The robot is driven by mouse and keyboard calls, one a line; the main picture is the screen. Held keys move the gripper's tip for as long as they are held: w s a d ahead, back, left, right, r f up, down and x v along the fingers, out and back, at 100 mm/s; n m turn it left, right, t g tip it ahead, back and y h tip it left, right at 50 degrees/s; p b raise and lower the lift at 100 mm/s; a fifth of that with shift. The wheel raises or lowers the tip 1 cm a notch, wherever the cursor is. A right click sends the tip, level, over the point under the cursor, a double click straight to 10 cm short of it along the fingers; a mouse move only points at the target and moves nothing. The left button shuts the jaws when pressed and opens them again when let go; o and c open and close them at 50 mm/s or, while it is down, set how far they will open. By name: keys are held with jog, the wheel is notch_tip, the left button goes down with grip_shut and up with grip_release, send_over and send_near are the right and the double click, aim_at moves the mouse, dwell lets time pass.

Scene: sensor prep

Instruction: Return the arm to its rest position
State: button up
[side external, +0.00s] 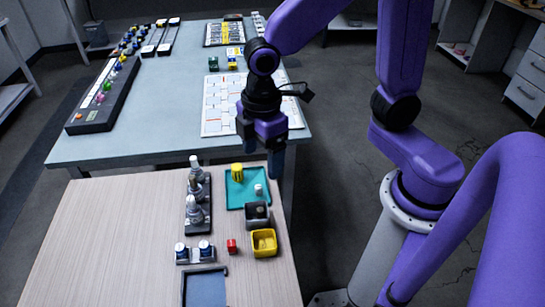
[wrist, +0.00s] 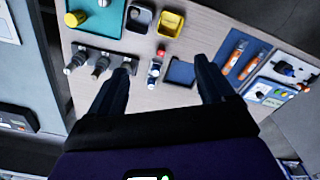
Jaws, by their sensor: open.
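My gripper (side external: 263,152) hangs from the purple arm, above the border between the pale wood table (side external: 120,225) and the blue-grey table (side external: 170,105). Its fingers point down, wide apart, with nothing between them. In the wrist view my gripper (wrist: 163,70) shows two dark, separated fingers with the wood table beyond them. It touches no object that I can see.
On the wood table are a teal tray (side external: 235,201), a dark box (side external: 257,224), a yellow box (side external: 264,252), a red block (side external: 232,246), a dark rack (side external: 189,226) of several pieces, and a blue-lined tray (side external: 205,289). The table's left side is clear.

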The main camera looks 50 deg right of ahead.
jog(key=s+d+r+m, duration=0.1)
jog(key=s+d+r, duration=0.1)
jog(key=s+d, duration=0.7)
jog(key=s, duration=0.4)
jog(key=shift+d+r+m, duration=0.2)
jog(key=shift+d+m, duration=0.15)
jog(key=shift+m, duration=0.05)
